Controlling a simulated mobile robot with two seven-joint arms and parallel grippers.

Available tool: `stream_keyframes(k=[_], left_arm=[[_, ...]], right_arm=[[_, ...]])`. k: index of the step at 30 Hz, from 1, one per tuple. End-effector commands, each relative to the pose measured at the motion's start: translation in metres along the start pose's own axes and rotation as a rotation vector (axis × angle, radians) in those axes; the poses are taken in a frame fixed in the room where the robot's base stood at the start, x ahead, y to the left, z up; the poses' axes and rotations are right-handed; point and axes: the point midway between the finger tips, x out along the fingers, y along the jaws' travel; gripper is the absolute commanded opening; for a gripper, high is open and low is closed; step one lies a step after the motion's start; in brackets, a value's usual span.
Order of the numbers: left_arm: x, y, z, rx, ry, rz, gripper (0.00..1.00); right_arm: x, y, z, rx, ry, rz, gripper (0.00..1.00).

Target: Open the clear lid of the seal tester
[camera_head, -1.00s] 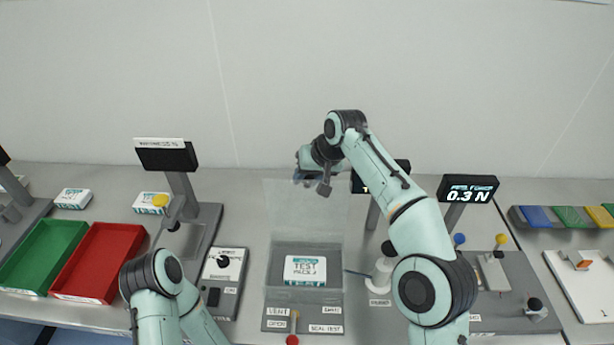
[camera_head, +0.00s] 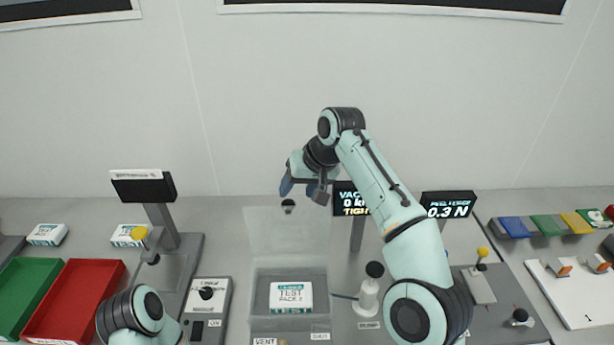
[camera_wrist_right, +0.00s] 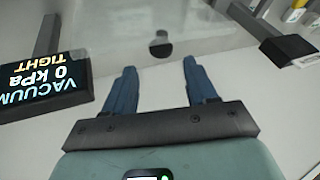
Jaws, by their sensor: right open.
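The clear lid (camera_head: 285,235) of the seal tester stands raised behind its grey chamber (camera_head: 255,292), which is open at the top. A white test pack (camera_head: 291,296) lies in the chamber. The lid's dark knob (camera_head: 288,206) is near its top edge; the knob also shows in the right wrist view (camera_wrist_right: 160,46). My right gripper (camera_head: 301,191) is open and empty, just above the knob and apart from it. In the right wrist view its blue fingers (camera_wrist_right: 158,72) are spread, with the knob beyond their tips. My left gripper is out of view.
The vacuum display (camera_head: 352,199) reads 0 kPa, TIGHT, and stands close right of my right gripper. A white hand pump (camera_head: 368,297) is right of the chamber. A scale-like stand (camera_head: 160,215) and red tray (camera_head: 75,295) are at left.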

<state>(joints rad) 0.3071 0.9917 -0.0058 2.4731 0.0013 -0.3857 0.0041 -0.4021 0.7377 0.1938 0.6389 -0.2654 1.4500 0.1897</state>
Motion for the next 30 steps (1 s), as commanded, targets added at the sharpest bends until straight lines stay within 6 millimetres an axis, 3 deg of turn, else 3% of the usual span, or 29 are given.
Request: stream_keyframes(k=[4,11,30], left_arm=[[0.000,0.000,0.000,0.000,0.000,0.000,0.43],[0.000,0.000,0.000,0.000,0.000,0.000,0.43],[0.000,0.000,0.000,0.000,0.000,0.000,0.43]], right_arm=[[-0.035,-0.001,0.000,-0.002,0.002,-0.001,0.57],[-0.050,0.000,0.000,-0.001,-0.001,0.001,0.57],[-0.057,0.000,0.002,-0.001,-0.003,0.001,0.57]])
